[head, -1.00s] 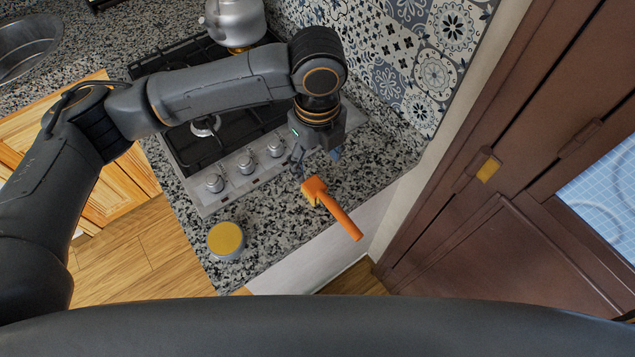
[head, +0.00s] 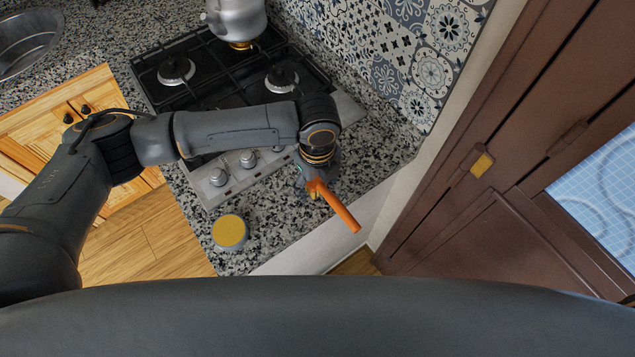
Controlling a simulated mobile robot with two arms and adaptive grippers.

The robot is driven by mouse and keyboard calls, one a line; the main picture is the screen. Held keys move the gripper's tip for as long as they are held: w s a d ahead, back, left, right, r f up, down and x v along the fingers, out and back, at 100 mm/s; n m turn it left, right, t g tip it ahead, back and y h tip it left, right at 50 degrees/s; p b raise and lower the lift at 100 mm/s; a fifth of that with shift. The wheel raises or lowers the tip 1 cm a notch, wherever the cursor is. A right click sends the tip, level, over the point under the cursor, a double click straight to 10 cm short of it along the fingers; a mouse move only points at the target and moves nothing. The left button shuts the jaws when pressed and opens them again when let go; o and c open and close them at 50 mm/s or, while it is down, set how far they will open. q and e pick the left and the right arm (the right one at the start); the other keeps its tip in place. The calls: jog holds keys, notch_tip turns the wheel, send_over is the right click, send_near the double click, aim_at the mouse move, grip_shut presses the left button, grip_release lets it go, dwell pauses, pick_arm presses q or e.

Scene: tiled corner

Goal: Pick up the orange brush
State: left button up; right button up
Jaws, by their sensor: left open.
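The orange brush (head: 338,208) lies on the speckled granite counter near its front right edge in the head view. Its handle points down and right, past the counter edge. My left gripper (head: 310,188) is at the brush's head end, pointing down, with its jaws open. The gripper and wrist partly hide the brush head. I cannot tell whether the fingers touch it. My right gripper is not in view.
A round container with a yellow top (head: 230,231) stands on the counter left of the brush. A gas stove (head: 215,95) with knobs lies behind, with a metal kettle (head: 238,20) on it. A tiled wall (head: 420,50) and brown door (head: 480,215) are at the right.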

pick_arm(q)
jog(key=c, duration=0.5)
grip_shut()
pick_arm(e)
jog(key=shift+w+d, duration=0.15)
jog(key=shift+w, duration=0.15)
pick_arm(q)
jog(key=shift+r, duration=0.1)
